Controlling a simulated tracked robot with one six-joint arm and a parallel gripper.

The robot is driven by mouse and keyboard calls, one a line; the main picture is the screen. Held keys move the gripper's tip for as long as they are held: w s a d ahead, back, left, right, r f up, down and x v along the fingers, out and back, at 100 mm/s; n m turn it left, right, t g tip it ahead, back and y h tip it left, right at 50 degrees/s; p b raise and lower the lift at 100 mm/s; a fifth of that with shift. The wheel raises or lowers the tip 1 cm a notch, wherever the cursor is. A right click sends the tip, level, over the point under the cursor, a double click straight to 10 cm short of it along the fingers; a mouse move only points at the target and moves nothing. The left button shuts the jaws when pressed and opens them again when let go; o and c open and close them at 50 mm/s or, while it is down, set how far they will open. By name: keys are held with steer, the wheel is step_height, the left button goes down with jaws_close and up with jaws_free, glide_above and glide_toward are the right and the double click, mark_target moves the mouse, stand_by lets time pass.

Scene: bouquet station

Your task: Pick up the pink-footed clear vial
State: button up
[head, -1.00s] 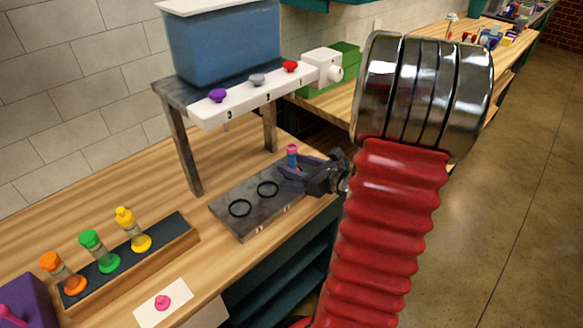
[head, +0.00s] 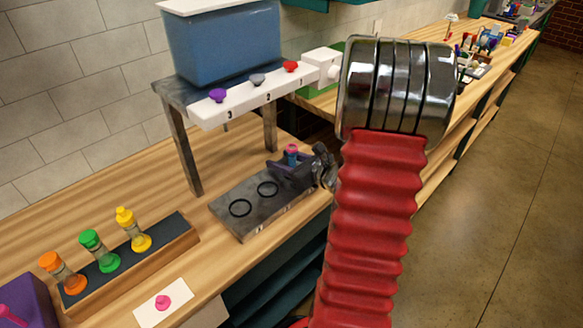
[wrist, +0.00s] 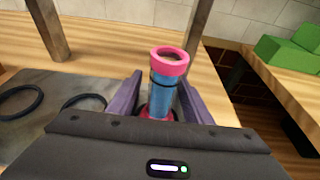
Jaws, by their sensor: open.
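The clear vial (wrist: 163,94) stands upright with a pink rim, blue contents and a pink foot, which is partly hidden by my gripper body in the wrist view. In the head view the vial (head: 292,155) stands at the right end of the grey slab (head: 245,222). My gripper (wrist: 156,98) is open, with one purple finger on each side of the vial. A gap shows on the left; whether the right finger touches the vial is hard to tell. In the head view my gripper (head: 292,172) is around the vial's lower part.
Black rings (head: 240,208) mark the slab's other places. A stand with a blue tank (head: 225,45) and a white numbered bar (head: 262,97) rises behind. A tray (head: 180,250) with orange, green and yellow vials is at left. A pink stopper (head: 162,302) lies on a white card.

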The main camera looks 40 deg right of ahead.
steer(key=shift+c, duration=0.6)
jaws_close()
